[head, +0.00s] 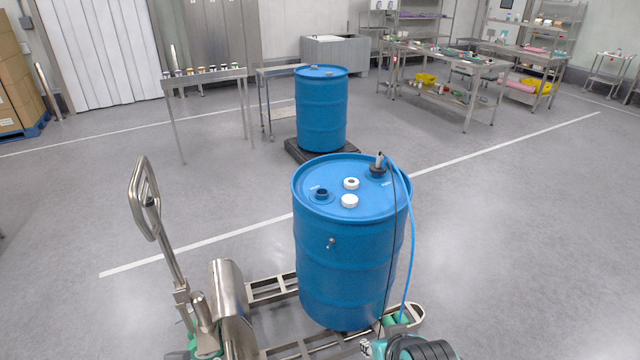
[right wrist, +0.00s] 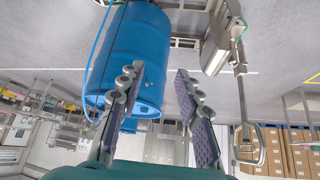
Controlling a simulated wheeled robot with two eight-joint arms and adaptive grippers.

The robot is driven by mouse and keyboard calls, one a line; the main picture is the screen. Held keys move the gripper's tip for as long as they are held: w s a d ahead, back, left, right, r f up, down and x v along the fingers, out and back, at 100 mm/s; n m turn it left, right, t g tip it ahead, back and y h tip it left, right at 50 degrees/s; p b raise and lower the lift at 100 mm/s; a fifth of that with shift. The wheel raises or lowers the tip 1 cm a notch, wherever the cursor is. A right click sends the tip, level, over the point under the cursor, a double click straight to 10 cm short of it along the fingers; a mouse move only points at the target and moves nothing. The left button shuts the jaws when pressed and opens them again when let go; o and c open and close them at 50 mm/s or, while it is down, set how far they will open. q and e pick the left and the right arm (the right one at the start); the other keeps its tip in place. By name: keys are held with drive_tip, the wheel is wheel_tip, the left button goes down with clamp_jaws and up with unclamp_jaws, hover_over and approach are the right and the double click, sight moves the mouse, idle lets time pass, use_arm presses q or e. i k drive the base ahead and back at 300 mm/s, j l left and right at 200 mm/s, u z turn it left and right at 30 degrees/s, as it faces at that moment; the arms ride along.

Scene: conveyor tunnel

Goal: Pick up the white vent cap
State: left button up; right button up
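Two small white caps lie on top of the near blue drum (head: 352,255) in the head view. One is a white ring-like cap with a dark centre (head: 351,183); the other is a plain white cap (head: 349,201) just in front of it. I cannot tell for sure which is the vent cap. In the right wrist view my right gripper (right wrist: 157,74) is open and empty, with the drum (right wrist: 125,50) beyond its fingers, apart from them. The caps do not show there. My left gripper is not in view.
A dark open bung (head: 321,194) sits left of the caps. A fitting (head: 378,166) with a blue hose (head: 410,230) stands at the drum's back right. The drum stands on a pallet jack (head: 270,290). A second blue drum (head: 322,110) stands behind.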

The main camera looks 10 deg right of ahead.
sight(351, 183)
drive_tip(key=i+l+u, duration=0.25)
drive_tip(key=u, duration=0.2)
drive_tip(key=i+l+u, duration=0.15)
drive_tip(key=l+u, duration=0.3)
drive_tip(key=i+l, duration=0.1)
drive_tip(key=l, duration=0.4)
drive_tip(key=i+l+u, duration=0.15)
drive_tip(key=l, duration=0.4)
drive_tip(key=i+l, duration=0.1)
drive_tip(key=l, duration=0.4)
drive_tip(key=u, duration=0.05)
